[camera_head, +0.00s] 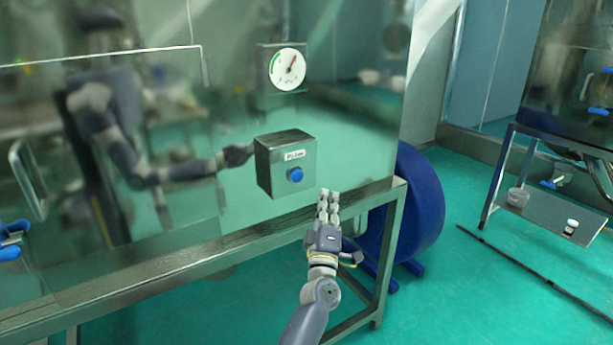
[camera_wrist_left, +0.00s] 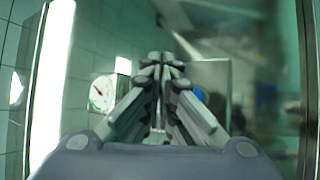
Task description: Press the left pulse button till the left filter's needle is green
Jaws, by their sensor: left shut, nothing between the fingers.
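The pulse box (camera_head: 285,163) is a grey metal box on the shiny panel, with a blue button (camera_head: 295,174) on its front. The round white gauge (camera_head: 287,68) is above it; its red needle points up and right, away from the green arc on the left side. My left gripper (camera_head: 329,197) is shut and empty, to the right of and slightly below the button, apart from it in the picture. In the left wrist view my gripper (camera_wrist_left: 164,62) partly hides the box and the blue button (camera_wrist_left: 200,95); the gauge (camera_wrist_left: 102,93) shows on the left. My right gripper is out of view.
The shiny panel mirrors an arm and the room. A metal frame rail (camera_head: 200,250) runs below the box. A blue round housing (camera_head: 418,200) stands behind the frame's right leg.

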